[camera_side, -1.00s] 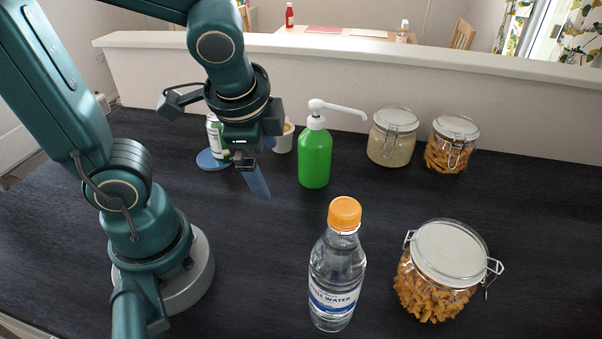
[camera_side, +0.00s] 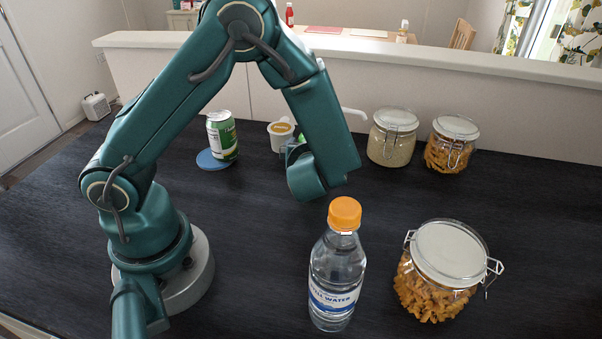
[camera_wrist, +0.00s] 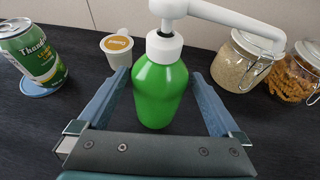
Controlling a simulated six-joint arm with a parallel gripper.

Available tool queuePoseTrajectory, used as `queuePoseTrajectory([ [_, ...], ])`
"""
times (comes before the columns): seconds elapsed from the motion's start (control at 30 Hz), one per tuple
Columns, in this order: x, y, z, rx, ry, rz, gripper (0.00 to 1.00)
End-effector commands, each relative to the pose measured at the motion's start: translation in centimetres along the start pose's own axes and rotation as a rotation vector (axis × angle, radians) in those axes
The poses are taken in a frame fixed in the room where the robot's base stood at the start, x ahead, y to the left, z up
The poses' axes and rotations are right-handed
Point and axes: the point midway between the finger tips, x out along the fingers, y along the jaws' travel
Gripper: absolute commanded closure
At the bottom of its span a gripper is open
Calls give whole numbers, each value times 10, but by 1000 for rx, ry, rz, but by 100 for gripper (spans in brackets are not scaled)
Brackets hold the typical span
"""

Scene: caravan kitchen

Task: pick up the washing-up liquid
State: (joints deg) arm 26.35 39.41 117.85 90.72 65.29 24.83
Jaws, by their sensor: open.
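The washing-up liquid is a green bottle (camera_wrist: 160,92) with a white pump top, upright on the dark worktop in the wrist view. My gripper (camera_wrist: 162,80) is open, with one blue finger on each side of the bottle in that view. I see gaps between the fingers and the bottle, and cannot tell how far the fingertips reach along it. In the side view my arm hides nearly all of the bottle and the gripper; only the white spout (camera_side: 354,112) shows to the right of my arm.
A green can (camera_side: 222,136) on a blue coaster (camera_side: 207,163) and a small cup (camera_side: 279,138) stand left of the bottle. Two clip jars (camera_side: 392,137) (camera_side: 451,145) stand to its right. A water bottle (camera_side: 337,270) and a pasta jar (camera_side: 440,275) are in front.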

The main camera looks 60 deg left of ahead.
Motion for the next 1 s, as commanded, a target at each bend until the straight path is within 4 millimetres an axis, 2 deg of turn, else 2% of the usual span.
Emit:
queuePoseTrajectory([
  [0.33, 41, 1, 0, -2, 2, 3, 0],
  [0.7, 48, 0, 0, -2, 1, 0, 0],
  [0.97, 47, 0, 0, -2, 2, 0, 99],
  [1.0, 47, 0, 1, -3, -1, 0, 100],
])
